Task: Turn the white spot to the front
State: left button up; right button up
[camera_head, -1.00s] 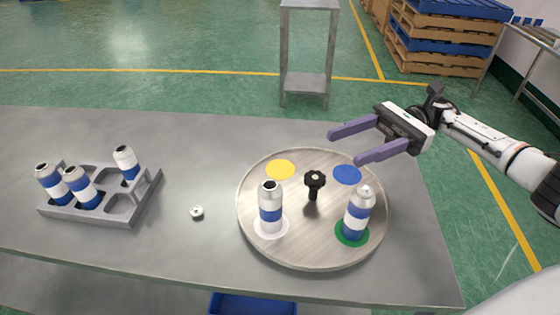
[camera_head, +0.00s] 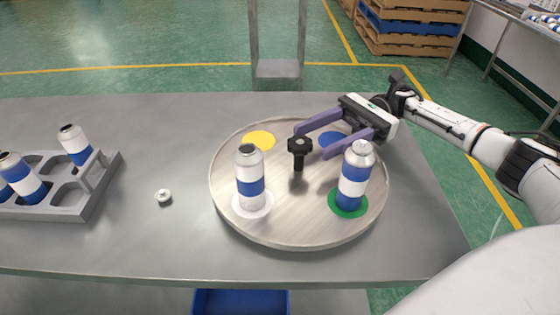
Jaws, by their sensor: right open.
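The round turntable (camera_head: 300,229) stands on the table with a black knob (camera_head: 298,148) on a post at its middle. The white spot (camera_head: 264,209) is at the front left of the turntable, under a blue-and-white can (camera_head: 250,178) with an open top. The green spot (camera_head: 337,208) is at the front right under a can (camera_head: 356,175) with a fitted top. The yellow spot (camera_head: 259,140) is bare at the back left. The blue spot (camera_head: 331,138) is at the back right, partly covered by my right gripper (camera_head: 308,143). The gripper is open, its fingers reaching toward the knob. My left gripper is out of view.
A grey rack (camera_head: 97,190) with several cans stands at the left. A small metal cap (camera_head: 164,197) lies between rack and turntable. A blue bin (camera_head: 240,302) is below the table's front edge. The back left of the table is clear.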

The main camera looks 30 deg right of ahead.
aim_at(289, 151)
jog(key=a, duration=0.1)
jog(key=a+p, duration=0.1)
jog(key=a, duration=0.1)
jog(key=a+p, duration=0.1)
jog(key=shift+s+a+r, duration=0.2)
jog(key=shift+a+r, duration=0.1)
jog(key=shift+a, duration=0.1)
jog(key=a+p, duration=0.1)
jog(key=a, duration=0.2)
jog(key=shift+a+f, duration=0.1)
jog(key=shift+a, duration=0.2)
jog(key=shift+a+f, duration=0.1)
jog(key=shift+a, duration=0.4)
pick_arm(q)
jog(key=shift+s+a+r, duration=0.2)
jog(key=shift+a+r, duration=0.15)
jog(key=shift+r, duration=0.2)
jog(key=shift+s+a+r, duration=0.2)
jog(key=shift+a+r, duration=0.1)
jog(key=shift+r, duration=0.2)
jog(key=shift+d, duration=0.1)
pick_arm(e)
grip_shut()
